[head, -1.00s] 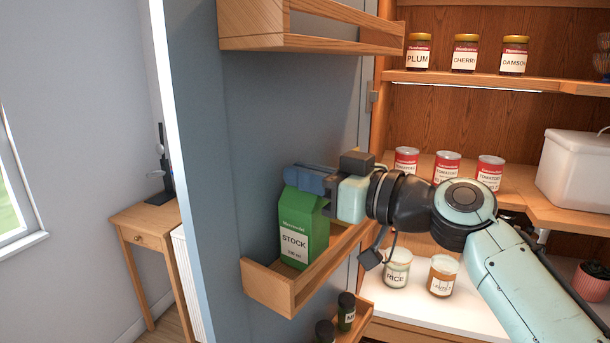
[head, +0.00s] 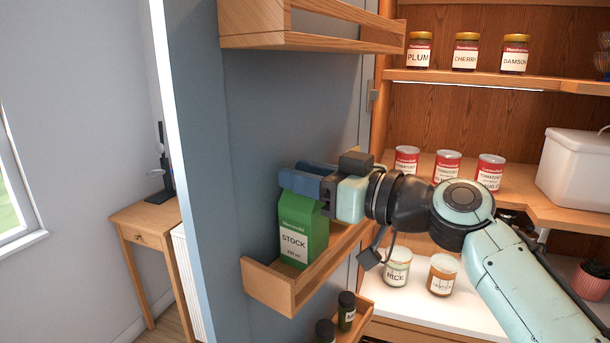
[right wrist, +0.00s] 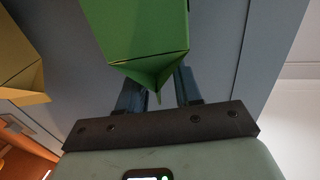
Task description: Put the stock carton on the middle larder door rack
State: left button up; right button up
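The green stock carton (head: 302,231) stands upright in the middle larder door rack (head: 268,285), its lower part behind the rack's front rail. My right gripper (head: 303,175) is at the carton's top, reaching in from the right. Its two blue fingers are spread, one on each side of the top ridge. In the right wrist view the carton (right wrist: 138,35) has its folded top between the fingers, with gaps showing on both sides. My left gripper is not in view.
An upper door rack (head: 300,40) is above the gripper. A lower rack (head: 358,322) holds dark-lidded jars (head: 346,310). To the right, larder shelves hold jam jars (head: 465,55), tomato tins (head: 447,167), a white bin (head: 575,170), and rice (head: 397,268) and other jars.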

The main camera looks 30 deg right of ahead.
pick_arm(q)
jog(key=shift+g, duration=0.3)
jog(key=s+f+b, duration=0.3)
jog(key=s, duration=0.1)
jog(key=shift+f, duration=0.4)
pick_arm(e)
jog(key=v, duration=1.2)
jog(key=shift+w+d+r, duration=0.1)
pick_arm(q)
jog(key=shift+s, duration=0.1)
